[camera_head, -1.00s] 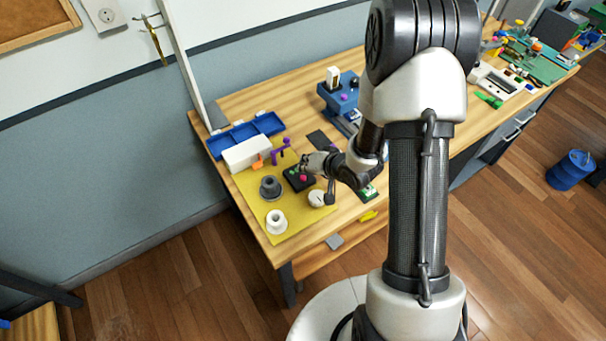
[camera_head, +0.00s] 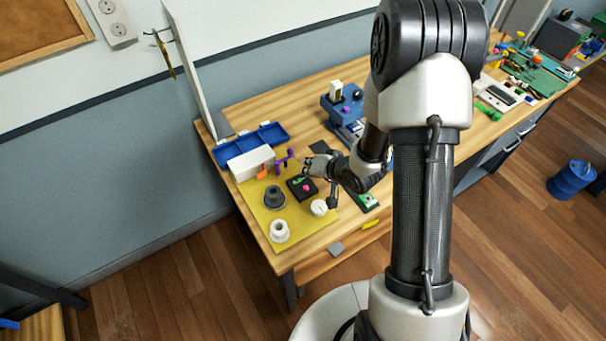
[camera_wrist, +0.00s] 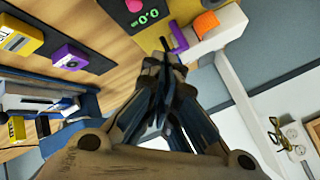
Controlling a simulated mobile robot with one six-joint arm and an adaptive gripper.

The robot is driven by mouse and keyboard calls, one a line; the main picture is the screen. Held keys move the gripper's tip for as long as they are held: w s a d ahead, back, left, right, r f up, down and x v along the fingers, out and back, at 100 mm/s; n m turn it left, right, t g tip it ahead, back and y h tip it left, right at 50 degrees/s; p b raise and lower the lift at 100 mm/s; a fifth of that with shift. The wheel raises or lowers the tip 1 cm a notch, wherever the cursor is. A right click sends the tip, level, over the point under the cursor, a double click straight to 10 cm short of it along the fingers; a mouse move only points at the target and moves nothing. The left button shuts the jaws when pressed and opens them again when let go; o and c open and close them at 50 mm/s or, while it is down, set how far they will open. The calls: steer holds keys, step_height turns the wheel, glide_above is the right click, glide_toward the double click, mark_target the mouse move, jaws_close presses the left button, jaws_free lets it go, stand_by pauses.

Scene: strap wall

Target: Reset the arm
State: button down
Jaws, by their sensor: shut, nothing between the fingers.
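My gripper (camera_head: 308,168) is at the end of my folded arm, above the left part of the wooden workbench (camera_head: 240,107). In the wrist view my gripper (camera_wrist: 168,62) shows with its fingers together, shut and empty. Below and beside it in the head view lies a black device (camera_head: 301,188) with a pink knob on a yellow mat (camera_head: 302,222). My arm hides part of the bench behind it.
Near my gripper stand a white box (camera_head: 250,163), a purple part (camera_head: 285,161), a dark round piece (camera_head: 275,197) and a white round piece (camera_head: 281,231). A blue tray (camera_head: 268,138) and a blue machine (camera_head: 342,106) stand behind. A white upright (camera_head: 190,70) rises at the left.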

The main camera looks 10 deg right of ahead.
steer(key=shift+r, duration=0.1)
steer(key=s+d+r+n+g+h+b, duration=0.1)
steer(key=s+d+r+h, duration=0.2)
steer(key=r, duration=0.5)
steer(key=s+d+r+n+h+b, duration=0.15)
steer(key=s+r, duration=0.25)
steer(key=r, duration=0.5)
steer(key=s+a+r+n+g+b, duration=0.1)
steer(key=s+a+r, duration=0.1)
steer(key=s, duration=0.8)
steer(key=s+a+r+g+b, duration=0.1)
steer(key=s+a+r, duration=0.2)
steer(key=s, duration=0.8)
steer(key=shift+a+r+n+g+y, duration=0.2)
steer(key=shift+r+n+g+y, duration=0.1)
steer(key=shift+n+g+y, duration=0.1)
steer(key=shift+w, duration=0.15)
